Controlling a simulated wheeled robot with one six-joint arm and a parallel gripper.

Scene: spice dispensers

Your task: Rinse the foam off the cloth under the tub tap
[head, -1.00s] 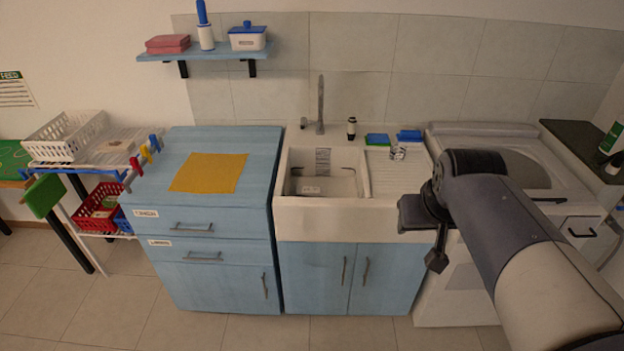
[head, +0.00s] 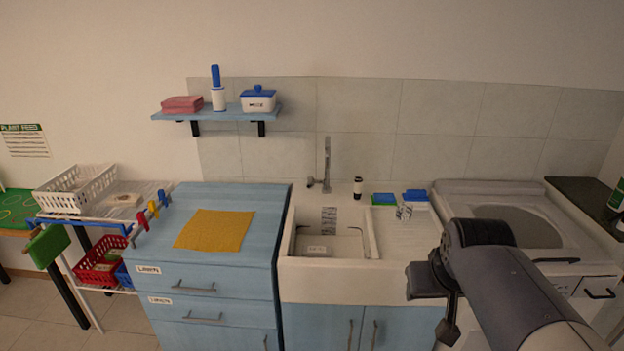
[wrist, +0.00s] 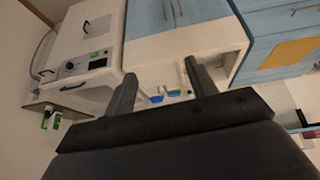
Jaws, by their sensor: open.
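A yellow cloth (head: 214,230) lies flat on top of the blue cabinet, left of the tub; I cannot make out foam on it. The white tub (head: 330,280) has a grey tap (head: 326,165) standing upright at its back edge. A small pale block (head: 318,249) and a printed label show inside the tub. My gripper (head: 428,282) is in front of the tub's right side, well away from the cloth. In the wrist view, my gripper (wrist: 160,78) has its two fingers apart with nothing held, and the yellow cloth (wrist: 291,52) is far to the right.
Blue and green sponges (head: 384,199) and a small dark bottle (head: 357,187) stand behind the tub. A wall shelf (head: 215,113) holds pink folded cloths and a white box. A washing machine (head: 510,215) is at the right, a rack with baskets (head: 98,268) at the left.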

